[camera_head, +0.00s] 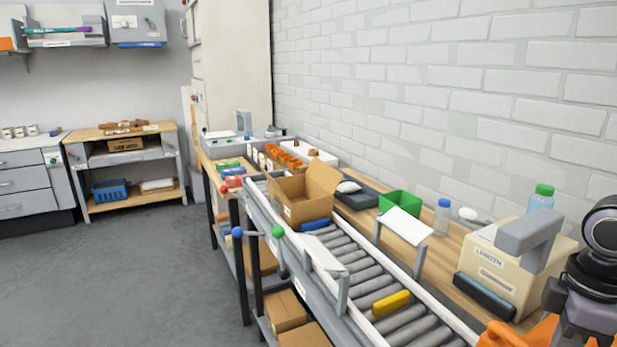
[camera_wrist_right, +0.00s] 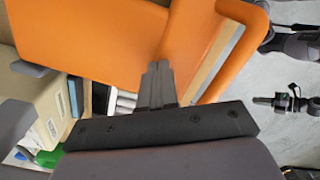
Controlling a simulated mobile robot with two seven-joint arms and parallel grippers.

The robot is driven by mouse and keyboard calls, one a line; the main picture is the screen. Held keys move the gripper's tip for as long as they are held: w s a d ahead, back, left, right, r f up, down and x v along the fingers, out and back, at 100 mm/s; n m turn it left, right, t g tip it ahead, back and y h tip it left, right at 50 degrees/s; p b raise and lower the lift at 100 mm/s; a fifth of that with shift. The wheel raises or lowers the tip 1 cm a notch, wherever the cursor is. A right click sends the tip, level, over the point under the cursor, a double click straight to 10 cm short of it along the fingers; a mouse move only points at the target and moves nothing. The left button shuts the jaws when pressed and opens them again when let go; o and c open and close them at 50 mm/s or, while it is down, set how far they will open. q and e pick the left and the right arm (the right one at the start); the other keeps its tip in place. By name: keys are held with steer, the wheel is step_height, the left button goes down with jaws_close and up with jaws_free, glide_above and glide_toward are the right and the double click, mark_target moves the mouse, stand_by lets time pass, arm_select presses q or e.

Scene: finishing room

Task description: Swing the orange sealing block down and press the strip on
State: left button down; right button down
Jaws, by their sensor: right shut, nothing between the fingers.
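The orange sealing block (camera_wrist_right: 105,40) fills the upper part of the right wrist view as a broad panel, with a rounded orange bar (camera_wrist_right: 235,55) at its right. Only a small orange part (camera_head: 535,333) shows at the lower right of the head view, partly behind my dark right arm. My right gripper (camera_wrist_right: 157,75) is shut and empty, its fingertips in front of the orange panel near the bar; contact cannot be told. Dark parts over the floor in the wrist view look like my left gripper (camera_wrist_right: 283,101), its jaws unclear. I cannot make out the strip.
A roller conveyor (camera_head: 345,258) carries an open cardboard box (camera_head: 290,205) and a yellow piece (camera_head: 391,303). Beside it stand a beige machine marked LENGTH (camera_head: 497,265), a green bin (camera_head: 400,202) and bottles. A brick wall bounds the right; open floor lies left.

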steer(key=shift+f, duration=0.65)
stand_by(0.8)
steer(key=shift+r, duration=0.1)
step_height(320, 180, up, 5)
steer(key=p, duration=0.5)
steer(key=shift+r+p, duration=0.35)
steer(key=shift+r, duration=0.6)
